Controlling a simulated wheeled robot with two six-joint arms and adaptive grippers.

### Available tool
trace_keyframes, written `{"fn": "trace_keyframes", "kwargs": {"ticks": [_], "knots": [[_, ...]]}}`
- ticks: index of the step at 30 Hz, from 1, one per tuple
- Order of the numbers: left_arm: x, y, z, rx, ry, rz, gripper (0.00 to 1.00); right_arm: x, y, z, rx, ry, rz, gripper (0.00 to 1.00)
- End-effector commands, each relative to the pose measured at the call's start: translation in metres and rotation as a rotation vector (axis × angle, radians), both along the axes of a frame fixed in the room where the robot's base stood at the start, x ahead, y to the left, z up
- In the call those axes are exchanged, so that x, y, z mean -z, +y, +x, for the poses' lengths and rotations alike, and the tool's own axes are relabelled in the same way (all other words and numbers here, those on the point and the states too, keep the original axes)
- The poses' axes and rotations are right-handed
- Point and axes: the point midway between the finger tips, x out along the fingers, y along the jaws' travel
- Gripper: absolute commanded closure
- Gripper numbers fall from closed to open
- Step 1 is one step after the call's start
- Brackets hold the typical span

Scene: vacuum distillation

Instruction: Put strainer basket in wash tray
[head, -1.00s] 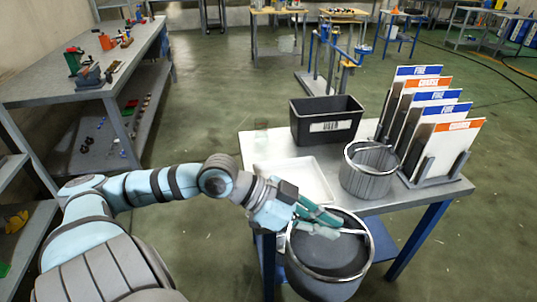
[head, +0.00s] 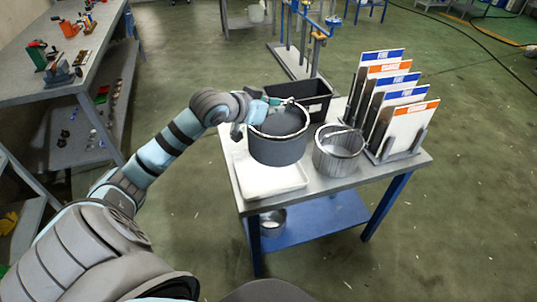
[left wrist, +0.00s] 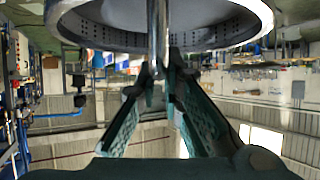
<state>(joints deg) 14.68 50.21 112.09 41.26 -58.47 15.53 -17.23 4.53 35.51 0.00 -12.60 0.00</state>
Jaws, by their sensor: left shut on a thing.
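The strainer basket (head: 279,150) is a dark grey round pail with a bright rim and a metal handle. My left gripper (head: 282,101) is shut on its handle and holds it upright. The basket hangs over the back part of the white wash tray (head: 268,186) and hides some of it; whether it touches the tray I cannot tell. In the left wrist view the teal fingers (left wrist: 160,78) close around the metal handle bar, with the basket's perforated rim (left wrist: 100,38) beyond them. My right gripper is not in view.
A second metal basket (head: 338,158) stands right of the tray. A black bin (head: 316,103) is behind. A rack of upright FINE and COARSE boards (head: 402,125) fills the table's right side. A metal pot (head: 272,222) sits on the blue lower shelf (head: 320,222).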

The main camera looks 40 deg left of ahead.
Motion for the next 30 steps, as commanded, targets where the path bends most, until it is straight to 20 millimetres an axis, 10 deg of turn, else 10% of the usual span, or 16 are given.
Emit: {"fn": "trace_keyframes", "kwargs": {"ticks": [12, 30], "knots": [[-0.025, 0.045, 0.020, -0.238, -0.001, 0.004, 1.00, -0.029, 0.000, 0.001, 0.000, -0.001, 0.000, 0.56], [0.128, 0.045, 0.019, -0.237, -0.001, 0.004, 1.00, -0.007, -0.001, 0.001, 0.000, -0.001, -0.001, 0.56]]}}
